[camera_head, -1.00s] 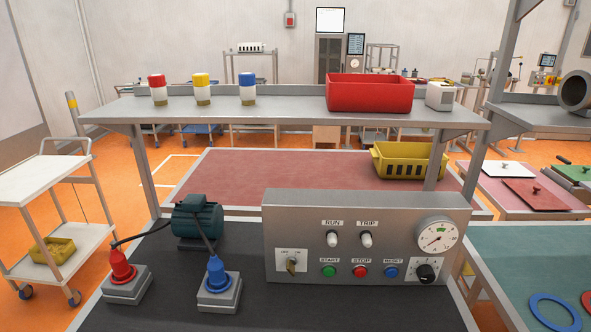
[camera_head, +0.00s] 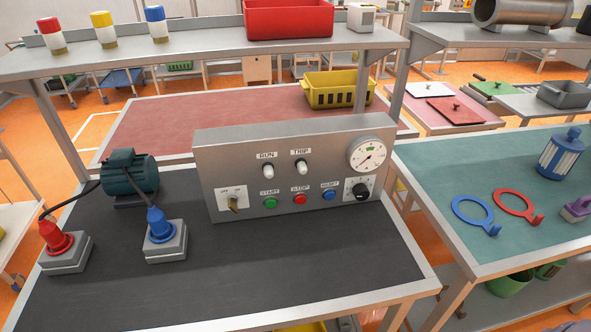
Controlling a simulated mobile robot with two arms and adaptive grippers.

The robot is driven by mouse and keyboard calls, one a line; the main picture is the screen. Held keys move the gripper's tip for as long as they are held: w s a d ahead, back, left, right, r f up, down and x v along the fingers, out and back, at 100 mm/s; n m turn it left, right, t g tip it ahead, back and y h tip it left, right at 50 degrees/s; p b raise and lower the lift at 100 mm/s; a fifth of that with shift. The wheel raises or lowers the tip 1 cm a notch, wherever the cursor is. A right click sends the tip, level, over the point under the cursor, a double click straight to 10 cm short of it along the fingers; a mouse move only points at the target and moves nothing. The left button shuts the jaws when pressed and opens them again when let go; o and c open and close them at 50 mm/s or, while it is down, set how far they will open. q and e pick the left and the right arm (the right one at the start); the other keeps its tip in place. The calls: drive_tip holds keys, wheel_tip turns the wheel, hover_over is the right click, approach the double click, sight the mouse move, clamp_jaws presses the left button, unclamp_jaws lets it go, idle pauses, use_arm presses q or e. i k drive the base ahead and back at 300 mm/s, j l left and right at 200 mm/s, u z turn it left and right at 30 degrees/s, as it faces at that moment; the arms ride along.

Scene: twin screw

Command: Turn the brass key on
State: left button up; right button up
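The brass key (camera_head: 233,204) sits in a white OFF/ON plate at the lower left of the grey control panel (camera_head: 225,160). It looks tilted toward the OFF side, though it is small. The panel stands on a black-topped bench (camera_head: 270,265) and also carries RUN and TRIP lamps, green START, red STOP and blue RESET buttons, a black knob (camera_head: 361,191) and a round gauge (camera_head: 369,155). Neither of my grippers is in view.
A red plug (camera_head: 54,238) and a blue plug (camera_head: 160,224) stand in grey sockets left of the panel, near a dark green motor (camera_head: 130,175). The bench in front of the panel is clear. A green-topped table (camera_head: 440,165) stands at the right.

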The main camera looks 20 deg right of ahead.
sight(231, 201)
drive_tip(key=k+l+z, duration=0.75)
